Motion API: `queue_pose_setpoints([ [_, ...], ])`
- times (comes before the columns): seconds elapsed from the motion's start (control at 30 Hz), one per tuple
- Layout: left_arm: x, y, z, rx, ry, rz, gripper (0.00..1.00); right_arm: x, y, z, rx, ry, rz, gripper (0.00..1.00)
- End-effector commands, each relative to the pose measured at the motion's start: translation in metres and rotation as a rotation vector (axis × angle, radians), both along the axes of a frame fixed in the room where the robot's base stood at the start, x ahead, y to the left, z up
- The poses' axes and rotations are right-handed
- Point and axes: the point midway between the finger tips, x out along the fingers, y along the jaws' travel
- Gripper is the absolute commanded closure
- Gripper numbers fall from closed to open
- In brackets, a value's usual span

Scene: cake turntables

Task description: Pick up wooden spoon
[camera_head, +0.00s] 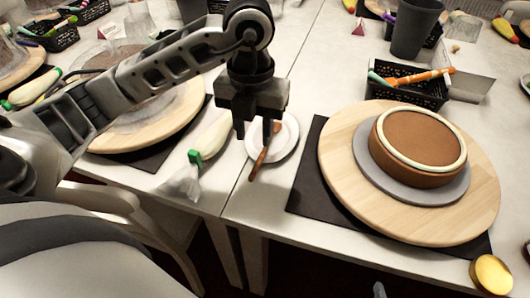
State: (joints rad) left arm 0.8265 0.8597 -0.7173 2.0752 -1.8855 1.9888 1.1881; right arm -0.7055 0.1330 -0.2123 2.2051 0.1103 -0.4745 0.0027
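The brown wooden spoon (259,165) lies slanted across a small white plate (288,142) near the table's front edge, its lower end reaching past the plate's rim. My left gripper (254,133) points down over the plate and the spoon's upper part. Its two fingers are apart. The right finger overlaps the spoon in the picture and hides part of it; I cannot tell whether they touch. My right gripper does not show.
A chocolate cake (415,142) stands on a round wooden turntable (340,150) over a dark mat (302,195) at right. A piping bag (212,140) with a green collar lies left of the plate. A black basket (425,95) with tools stands behind.

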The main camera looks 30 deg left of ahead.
Motion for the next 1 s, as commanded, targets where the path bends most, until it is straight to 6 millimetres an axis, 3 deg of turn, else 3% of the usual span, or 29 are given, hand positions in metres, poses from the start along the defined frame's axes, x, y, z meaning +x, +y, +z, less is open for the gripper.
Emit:
queue_pose_setpoints([
  [0.13,-0.001,0.0,-0.029,0.0,0.004,0.0,0.65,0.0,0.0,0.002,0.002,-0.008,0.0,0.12],
  [0.43,-0.001,-0.001,-0.052,-0.003,0.002,-0.001,0.65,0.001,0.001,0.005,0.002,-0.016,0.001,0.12],
  [0.7,-0.002,-0.003,-0.091,-0.002,0.003,-0.001,0.65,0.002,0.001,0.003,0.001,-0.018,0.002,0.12],
  [1.0,-0.002,-0.004,-0.096,-0.002,0.0,-0.002,0.65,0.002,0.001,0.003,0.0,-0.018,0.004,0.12],
])
